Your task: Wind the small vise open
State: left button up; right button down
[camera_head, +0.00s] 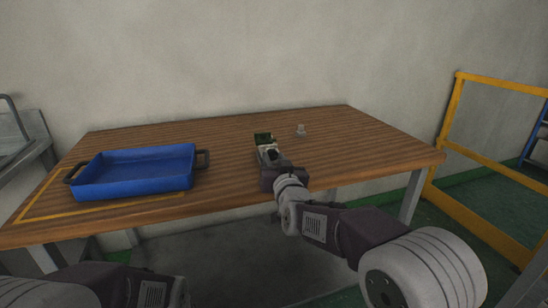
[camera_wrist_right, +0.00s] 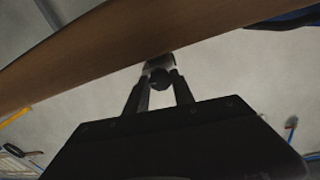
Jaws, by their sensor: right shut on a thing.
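The small vise (camera_head: 267,150) stands near the front edge of the wooden table, right of centre, with a pale grey body. A dark green block (camera_head: 263,137) sits at its far end; I cannot tell how firmly its jaws hold it. My right gripper (camera_head: 272,162) is at the near end of the vise and covers its handle in the head view. In the right wrist view, its fingers (camera_wrist_right: 160,88) are shut on a dark round knob (camera_wrist_right: 160,78), the vise handle. My left arm shows at the lower left, but its gripper is out of view.
A blue tray (camera_head: 135,190) with dark handles stands on the table's left, within a yellow outline (camera_head: 105,210). A small pale piece (camera_head: 300,130) stands right of the vise. The table (camera_head: 370,145) is clear at right. A yellow railing (camera_head: 448,115) stands beyond.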

jog(key=shift+f+n, duration=0.1)
jog(key=shift+n, duration=0.2)
jog(key=c, duration=1.1)
grip_release()
jog(key=shift+o, duration=0.2)
jog(key=p+v, duration=0.1)
jog(key=v, duration=0.8)
